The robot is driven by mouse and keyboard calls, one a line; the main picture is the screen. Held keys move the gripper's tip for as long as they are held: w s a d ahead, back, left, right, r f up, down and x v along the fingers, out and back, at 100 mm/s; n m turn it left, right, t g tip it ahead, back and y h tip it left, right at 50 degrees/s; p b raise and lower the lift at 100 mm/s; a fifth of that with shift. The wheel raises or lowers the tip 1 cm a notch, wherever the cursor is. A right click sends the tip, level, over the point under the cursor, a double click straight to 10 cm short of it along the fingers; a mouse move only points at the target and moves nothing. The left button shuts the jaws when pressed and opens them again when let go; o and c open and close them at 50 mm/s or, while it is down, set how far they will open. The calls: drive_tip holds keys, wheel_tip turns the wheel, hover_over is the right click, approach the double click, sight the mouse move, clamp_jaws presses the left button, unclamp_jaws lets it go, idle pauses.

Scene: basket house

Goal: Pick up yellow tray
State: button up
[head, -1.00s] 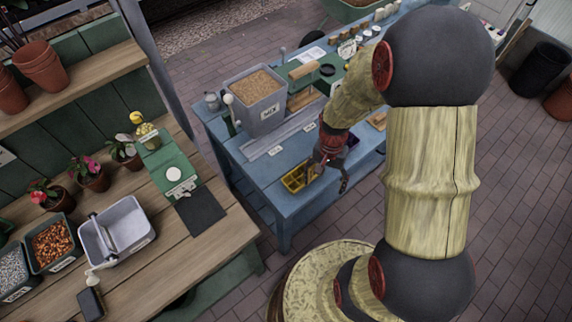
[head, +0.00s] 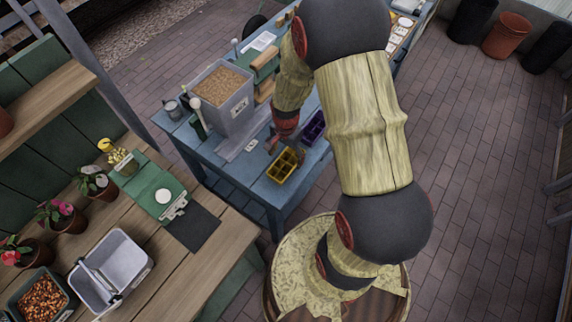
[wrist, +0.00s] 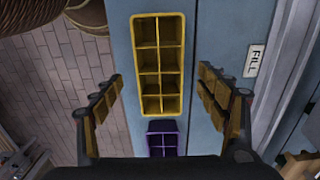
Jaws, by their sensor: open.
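The yellow tray (head: 286,165) is divided into several compartments and sits near the front edge of the blue table in the head view. In the wrist view the yellow tray (wrist: 159,64) lies ahead of and between my open fingers, its long side running up the picture. My gripper (wrist: 160,90) is open and empty, with one finger on each side of the tray's line and no visible contact. In the head view my gripper (head: 283,140) hangs by the yellow tray, partly hidden by my arm. A purple tray (wrist: 162,138) lies just below the yellow one, partly covered by the gripper body.
The blue table (head: 305,185) also holds a grey bin of brown material (head: 223,100) at the tray's left. A label reading FILL (wrist: 254,61) lies right of the tray in the wrist view. A wooden bench (head: 190,262) stands at the left. Brick floor (head: 470,170) is open at the right.

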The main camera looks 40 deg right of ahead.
sight(286, 162)
wheel_tip(286, 162, down, 5)
drive_tip(key=shift+d+f+b, duration=0.1)
drive_tip(key=shift+b, duration=0.45)
drive_tip(key=c, duration=1.1)
drive_tip(key=shift+c, duration=0.7)
